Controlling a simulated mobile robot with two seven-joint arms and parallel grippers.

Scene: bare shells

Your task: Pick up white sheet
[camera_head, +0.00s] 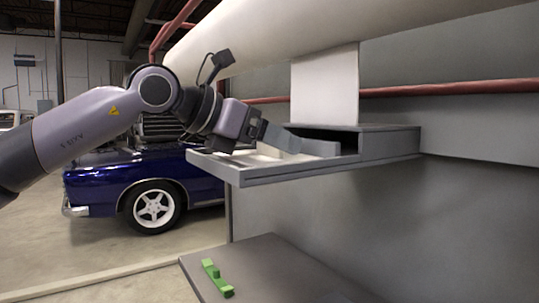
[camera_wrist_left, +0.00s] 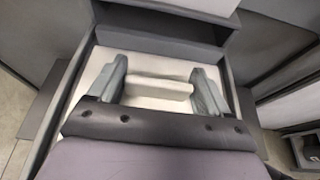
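My left gripper (camera_head: 270,140) reaches from the left into a grey tray (camera_head: 290,178) under a big pale roll. In the left wrist view its two grey fingers (camera_wrist_left: 158,80) stand well apart over the white bottom of the tray. A white slab-like piece (camera_wrist_left: 158,89) spans the gap between them; I cannot tell whether the fingers press on it. A pale flat area also shows in the tray in the head view (camera_head: 236,158). A white sheet (camera_head: 325,85) hangs upright from the roll behind the tray. My right gripper is not in view.
The tray sticks out from a grey wall, with a dark slot (camera_head: 338,137) at its back. The pale roll (camera_head: 330,30) and red pipes run above and behind. A green piece (camera_head: 216,277) lies on a low grey platform (camera_head: 270,270). A blue car (camera_head: 150,180) stands behind.

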